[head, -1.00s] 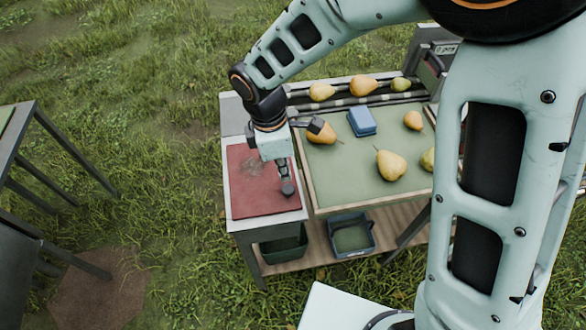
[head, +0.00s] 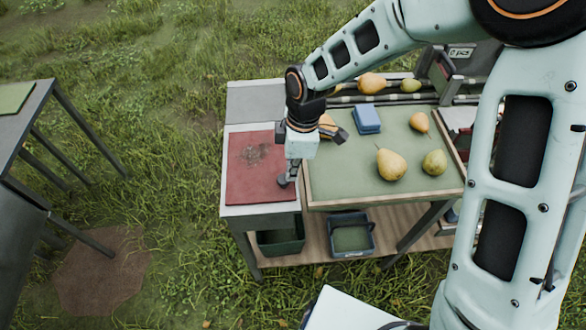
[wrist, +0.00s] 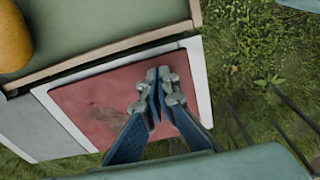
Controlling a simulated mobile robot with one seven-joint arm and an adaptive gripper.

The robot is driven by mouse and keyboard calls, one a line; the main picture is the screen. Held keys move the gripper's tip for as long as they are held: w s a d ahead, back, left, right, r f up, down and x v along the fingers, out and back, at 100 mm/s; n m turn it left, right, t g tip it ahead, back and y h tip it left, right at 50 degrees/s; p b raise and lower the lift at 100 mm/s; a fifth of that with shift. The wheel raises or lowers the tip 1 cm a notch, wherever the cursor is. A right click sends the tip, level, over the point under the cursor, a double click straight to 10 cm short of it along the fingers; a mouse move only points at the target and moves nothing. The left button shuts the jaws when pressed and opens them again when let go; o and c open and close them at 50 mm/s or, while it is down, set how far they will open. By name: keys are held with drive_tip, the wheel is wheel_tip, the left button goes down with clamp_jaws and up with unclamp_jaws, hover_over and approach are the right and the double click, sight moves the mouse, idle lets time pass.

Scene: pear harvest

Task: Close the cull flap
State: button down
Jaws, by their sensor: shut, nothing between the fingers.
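The cull flap is a flat red panel (head: 258,172) with a dark worn patch, set in a pale frame at the left end of the sorting table. It lies flat, level with the frame, and covers whatever is below it. In the wrist view the red panel (wrist: 95,108) lies beneath the fingers. My gripper (head: 287,182) is shut and empty, pointing down at the panel's right edge. In the wrist view the blue fingers of my gripper (wrist: 158,82) meet at their tips. I cannot tell whether they touch the panel.
The green sorting tray (head: 340,185) to the right holds several pears, one of them a large pear (head: 391,164), and a blue box (head: 366,119). A dark green bin (head: 281,238) and a blue-rimmed crate (head: 351,236) stand on the shelf below. Grass lies left of the table.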

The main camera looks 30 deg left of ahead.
drive_tip(key=shift+d+f, duration=0.4)
drive_tip(key=shift+f, duration=0.15)
drive_tip(key=shift+s+d+f, duration=0.1)
drive_tip(key=shift+d+f, duration=0.05)
wheel_tip(320, 180, up, 6)
drive_tip(key=f+p, duration=0.1)
drive_tip(key=p, duration=0.2)
drive_tip(key=w+d+r+b, duration=0.1)
drive_tip(key=w+d+r, duration=0.2)
drive_tip(key=w+d, duration=0.2)
drive_tip(key=shift+w+d, duration=0.15)
drive_tip(key=shift+d, duration=0.85)
